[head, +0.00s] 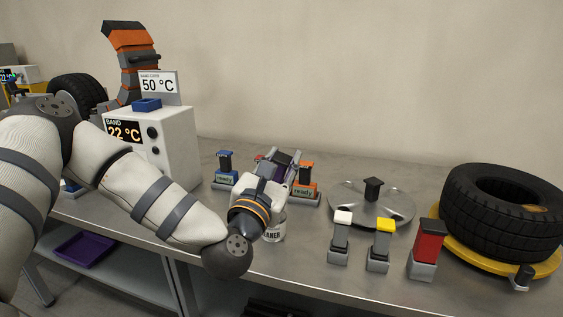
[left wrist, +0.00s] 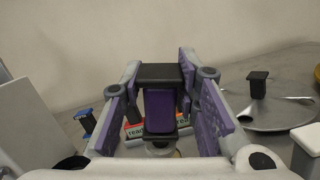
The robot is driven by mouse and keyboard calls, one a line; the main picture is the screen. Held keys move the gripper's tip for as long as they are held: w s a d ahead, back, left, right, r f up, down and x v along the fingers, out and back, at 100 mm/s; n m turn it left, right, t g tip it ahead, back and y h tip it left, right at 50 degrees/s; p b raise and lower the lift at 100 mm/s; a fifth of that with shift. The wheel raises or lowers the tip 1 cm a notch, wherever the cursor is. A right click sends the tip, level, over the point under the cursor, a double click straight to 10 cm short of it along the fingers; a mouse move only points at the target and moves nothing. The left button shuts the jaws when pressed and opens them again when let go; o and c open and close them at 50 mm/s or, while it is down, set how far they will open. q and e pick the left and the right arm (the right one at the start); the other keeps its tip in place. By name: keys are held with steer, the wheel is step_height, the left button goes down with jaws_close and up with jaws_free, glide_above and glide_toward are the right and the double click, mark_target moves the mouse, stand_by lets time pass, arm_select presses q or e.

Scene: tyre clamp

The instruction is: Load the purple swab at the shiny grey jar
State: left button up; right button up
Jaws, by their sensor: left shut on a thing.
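My left gripper (head: 280,166) is above the bench and shut on the purple swab (left wrist: 160,112). In the left wrist view the swab's purple body stands between the two finger pads, with a dark block at its top and another at its lower end. In the head view the swab is mostly hidden by the fingers. A grey jar (head: 274,234) with a label ending in "ANER" stands on the bench below my left wrist, which covers most of it. I cannot tell its opening. My right gripper is not in view.
Blue (head: 225,166) and orange (head: 305,178) handled tools stand in "ready" holders behind. White (head: 341,230), yellow (head: 382,240) and red (head: 428,242) ones stand at the right front. A round metal plate (head: 395,213), a tyre (head: 500,210) and a white temperature box (head: 178,140) flank them.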

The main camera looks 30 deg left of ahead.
arm_select(q)
steer(key=shift+f+b, duration=0.3)
steer(key=shift+f, duration=0.45)
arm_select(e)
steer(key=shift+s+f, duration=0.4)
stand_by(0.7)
arm_select(q)
step_height(320, 180, up, 7)
steer(key=p, duration=0.3)
steer(key=shift+r, duration=0.2)
steer(key=shift+f, duration=0.1)
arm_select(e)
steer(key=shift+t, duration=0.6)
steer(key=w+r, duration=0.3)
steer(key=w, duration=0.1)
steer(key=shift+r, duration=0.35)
arm_select(q)
steer(key=shift+f, duration=0.1)
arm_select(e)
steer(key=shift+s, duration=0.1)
